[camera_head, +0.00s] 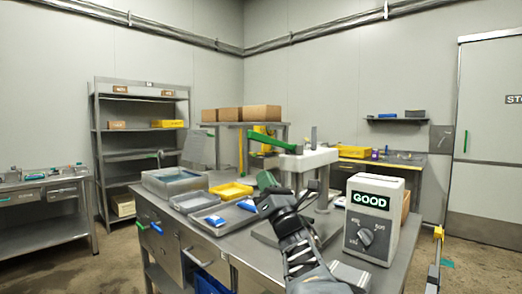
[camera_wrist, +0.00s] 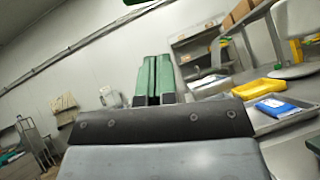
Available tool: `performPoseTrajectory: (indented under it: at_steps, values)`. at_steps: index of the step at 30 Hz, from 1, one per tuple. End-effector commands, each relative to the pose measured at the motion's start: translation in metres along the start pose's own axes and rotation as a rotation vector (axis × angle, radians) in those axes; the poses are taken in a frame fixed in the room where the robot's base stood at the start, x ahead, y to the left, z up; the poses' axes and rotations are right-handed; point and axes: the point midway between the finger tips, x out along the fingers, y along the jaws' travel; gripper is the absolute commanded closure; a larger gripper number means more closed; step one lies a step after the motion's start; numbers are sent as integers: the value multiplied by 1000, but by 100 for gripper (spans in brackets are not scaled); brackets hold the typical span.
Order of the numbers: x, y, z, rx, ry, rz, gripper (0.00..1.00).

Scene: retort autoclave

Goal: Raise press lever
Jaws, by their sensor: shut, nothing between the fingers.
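The press (camera_head: 309,160) stands on the steel table, with a pale head on posts. Its lever (camera_head: 275,142) is a green bar reaching out to the left from the head, sloping slightly up toward its free end. My gripper (camera_head: 267,181) is below the lever and left of the press posts, apart from the lever. In the wrist view its two green fingers (camera_wrist: 152,78) lie together with nothing between them. A green piece (camera_wrist: 137,2) at the top edge there may be the lever; most of it is cut off.
A box reading GOOD (camera_head: 373,218) stands right of my arm. Shelving (camera_head: 140,100) stands behind.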

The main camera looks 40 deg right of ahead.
Motion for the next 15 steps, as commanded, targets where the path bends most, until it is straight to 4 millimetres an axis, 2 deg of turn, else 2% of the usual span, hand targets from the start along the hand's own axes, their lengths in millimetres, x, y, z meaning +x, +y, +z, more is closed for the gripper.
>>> performPoseTrajectory:
  at_steps: [1, 7, 15]
  values:
    - [12, 1, 0, 3, 0, 3, 100]
    - [47, 1, 0, 2, 1, 2, 100]
    - [67, 1, 22, 1, 0, 1, 100]
